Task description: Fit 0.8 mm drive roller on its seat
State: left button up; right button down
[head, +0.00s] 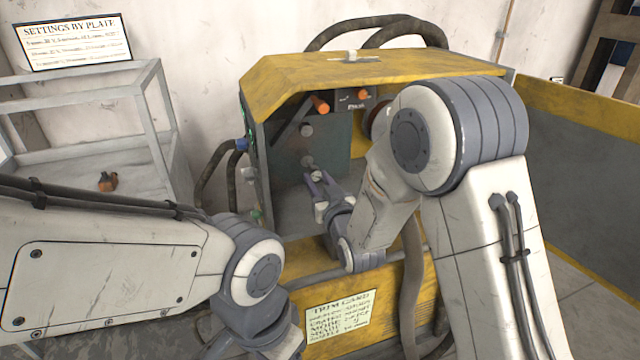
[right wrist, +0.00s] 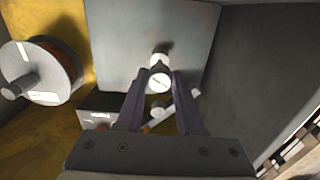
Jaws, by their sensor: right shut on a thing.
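My right gripper (head: 314,181) reaches into the open yellow machine housing, in front of its dark panel. It is shut on a small light-coloured roller, which shows as a white round face (right wrist: 160,80) between the fingertips (right wrist: 160,88) in the right wrist view. I cannot read a size on it. A round grey stub (head: 307,161) stands on the panel just behind the fingertips, and another grey round part (head: 306,130) sits above it. In the wrist view the roller overlaps a dark round part behind it; I cannot tell whether they touch. My left gripper is out of view.
An orange-tipped lever (head: 320,104) and an orange knob (head: 363,95) are above the gripper. A wire spool (right wrist: 40,72) is beside it in the wrist view. A grey shelf (head: 80,95) with a small orange-and-dark thing (head: 107,181) stands left. A trim card (head: 340,315) hangs in front.

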jog(key=shift+b+x, duration=0.35)
jog(key=shift+x, duration=1.6)
jog(key=shift+w, duration=0.1)
jog(key=shift+c, duration=2.3)
grip_release()
jog(key=b+v, duration=0.2)
jog(key=v, duration=0.8)
jog(key=shift+s, duration=0.25)
